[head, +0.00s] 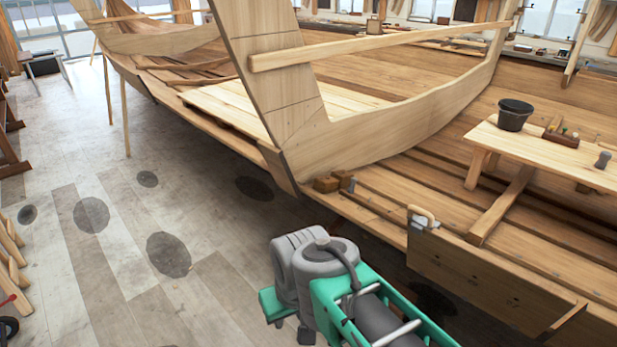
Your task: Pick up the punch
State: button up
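I cannot make out a punch for certain. A small wooden tool box (561,137) on the bench at the right holds several small tools, too small to tell apart. A short dark grey object (603,159) stands on the same bench, near the picture's right edge; I cannot tell what it is. My arm, green and grey, shows at the bottom centre. No gripper fingers can be made out on it.
The wooden bench (545,155) stands inside the plank hull (420,135) and also bears a black bucket (514,115). Small wooden blocks (328,184) and a clamp-like piece (424,216) sit along the hull edge. The floor (110,250) at left is mostly clear.

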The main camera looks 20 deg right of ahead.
aim_at(353, 180)
jog(key=u, duration=0.1)
jog(key=i, duration=0.9)
jog(key=z, duration=0.7)
jog(key=i, duration=1.2)
jog(key=z, duration=0.05)
